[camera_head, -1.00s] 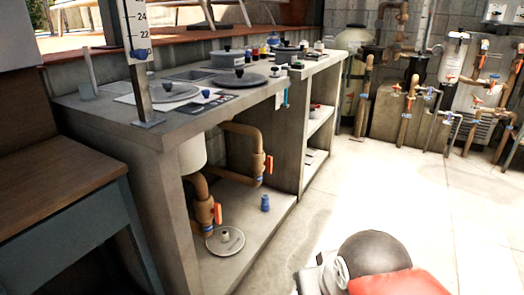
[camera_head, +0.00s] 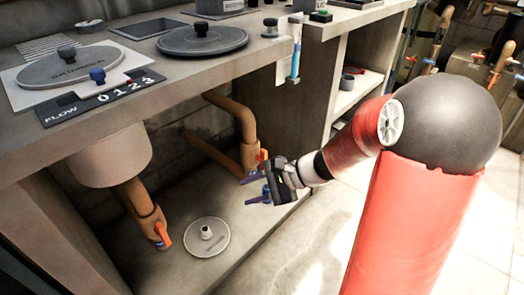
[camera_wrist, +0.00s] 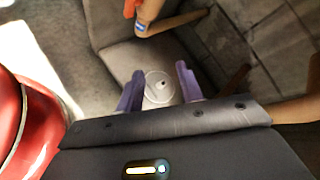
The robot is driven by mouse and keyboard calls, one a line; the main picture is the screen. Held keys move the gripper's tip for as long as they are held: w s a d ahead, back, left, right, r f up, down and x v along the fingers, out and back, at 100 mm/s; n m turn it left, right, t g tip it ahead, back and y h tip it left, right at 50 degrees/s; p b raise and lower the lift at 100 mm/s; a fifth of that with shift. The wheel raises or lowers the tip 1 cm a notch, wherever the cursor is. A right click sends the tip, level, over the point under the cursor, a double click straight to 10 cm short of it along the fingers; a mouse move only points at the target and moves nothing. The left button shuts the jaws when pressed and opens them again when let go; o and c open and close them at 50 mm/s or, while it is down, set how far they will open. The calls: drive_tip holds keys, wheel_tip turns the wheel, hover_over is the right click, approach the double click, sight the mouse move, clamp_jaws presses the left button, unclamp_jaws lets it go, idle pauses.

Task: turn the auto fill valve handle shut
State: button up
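Two pipe valves with orange handles show under the counter: a left one (camera_head: 163,236) low on the pipe below the white cylinder, and a right one (camera_head: 262,160) on the rear pipe. No label tells me which is the auto fill valve. My gripper (camera_head: 246,190) is open and empty, its purple fingers pointing left. It is just below the right handle in the head view; I cannot tell if they touch. In the wrist view, my gripper (camera_wrist: 159,86) has its fingers apart, and an orange handle (camera_wrist: 131,8) shows beyond them at the top.
A round grey lid (camera_head: 222,244) lies on the lower shelf, seen between my fingers in the wrist view. The counter (camera_head: 190,72) overhangs the valves. The brown rear pipe (camera_head: 246,122) and side wall (camera_head: 312,95) bound the space. Open floor lies at right.

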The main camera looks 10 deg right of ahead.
drive_tip(key=w+d+f+m+t+y, duration=0.2)
drive_tip(key=w+d+f+m+t, duration=0.25)
drive_tip(key=w+m, duration=0.2)
drive_tip(key=m+t+h+b, duration=0.1)
drive_tip(key=m+t+h, duration=0.2)
drive_tip(key=m+t, duration=0.5)
approach(266, 158)
drive_tip(key=w+g, duration=0.1)
drive_tip(key=w, duration=0.1)
drive_tip(key=shift+m, duration=0.35)
drive_tip(key=x, duration=0.7)
drive_tip(key=shift+w+a+r, duration=0.1)
drive_tip(key=shift+a+r, duration=0.2)
drive_tip(key=shift+a, duration=0.2)
clamp_jaws()
